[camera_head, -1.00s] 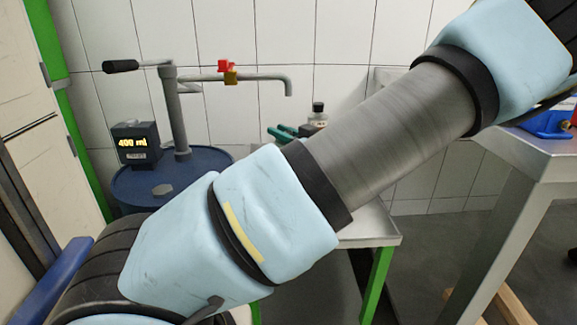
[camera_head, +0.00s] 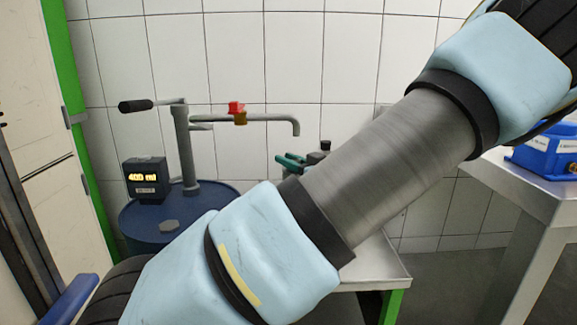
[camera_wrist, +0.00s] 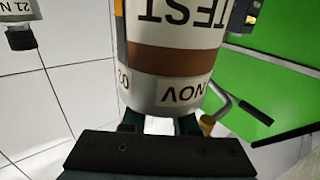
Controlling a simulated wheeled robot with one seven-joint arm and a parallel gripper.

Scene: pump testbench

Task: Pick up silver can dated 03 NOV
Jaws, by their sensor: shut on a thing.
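A can (camera_wrist: 165,90) with a pale silver lower rim, a white label and a brown band fills the middle of the wrist view. The gripper and can do not show in the head view, where only my arm crosses the picture.
A blue drum (camera_head: 150,228) carries a hand pump (camera_head: 183,140) and a display box (camera_head: 146,180) reading 400 ml. A small metal table (camera_head: 370,262) stands partly behind my arm. At right, a metal table (camera_head: 505,182) bears a blue device (camera_head: 545,150).

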